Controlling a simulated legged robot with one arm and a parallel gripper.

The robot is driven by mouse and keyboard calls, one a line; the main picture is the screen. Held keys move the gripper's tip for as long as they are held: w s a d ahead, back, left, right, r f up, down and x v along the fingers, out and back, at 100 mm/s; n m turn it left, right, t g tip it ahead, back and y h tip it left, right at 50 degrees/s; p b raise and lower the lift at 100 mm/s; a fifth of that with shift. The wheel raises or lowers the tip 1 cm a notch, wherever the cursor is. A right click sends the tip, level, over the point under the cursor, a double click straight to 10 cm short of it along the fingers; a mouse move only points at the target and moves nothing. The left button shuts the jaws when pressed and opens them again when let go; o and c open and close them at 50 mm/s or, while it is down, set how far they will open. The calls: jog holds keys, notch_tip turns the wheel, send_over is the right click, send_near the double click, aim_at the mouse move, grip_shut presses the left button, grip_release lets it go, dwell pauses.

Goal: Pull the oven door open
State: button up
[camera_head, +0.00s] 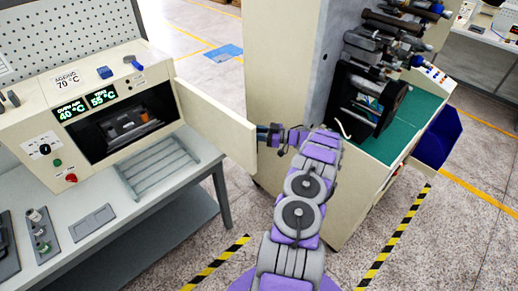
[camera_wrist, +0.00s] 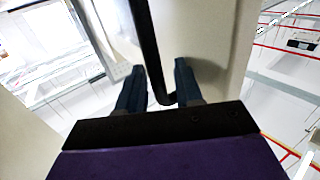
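The oven (camera_head: 125,115) is a cream box on the grey bench at the left, with green displays reading 40 °C and 55 °C. Its cream door (camera_head: 215,125) stands swung wide out to the right, so the dark cavity shows. My gripper (camera_head: 268,135) is at the door's free end. In the wrist view the black bar handle (camera_wrist: 148,50) runs down between the two dark blue fingers of my gripper (camera_wrist: 160,82). The fingers are apart, one on each side of the handle, with gaps visible. The door's face (camera_wrist: 215,40) fills the upper middle there.
Inside the oven is a dark item (camera_head: 128,125) with an orange part. A grey rack (camera_head: 158,168) lies before the opening. A tall cream machine (camera_head: 275,75) with spindles and a green tray (camera_head: 400,140) stands close right of the door. Open floor (camera_head: 225,220) lies between bench and machine.

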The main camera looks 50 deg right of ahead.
jog(key=s+a+r, duration=0.3)
jog(key=s+a, duration=0.8)
jog(key=shift+a+b, duration=0.15)
jog(key=shift+b, duration=0.15)
dwell(0.4)
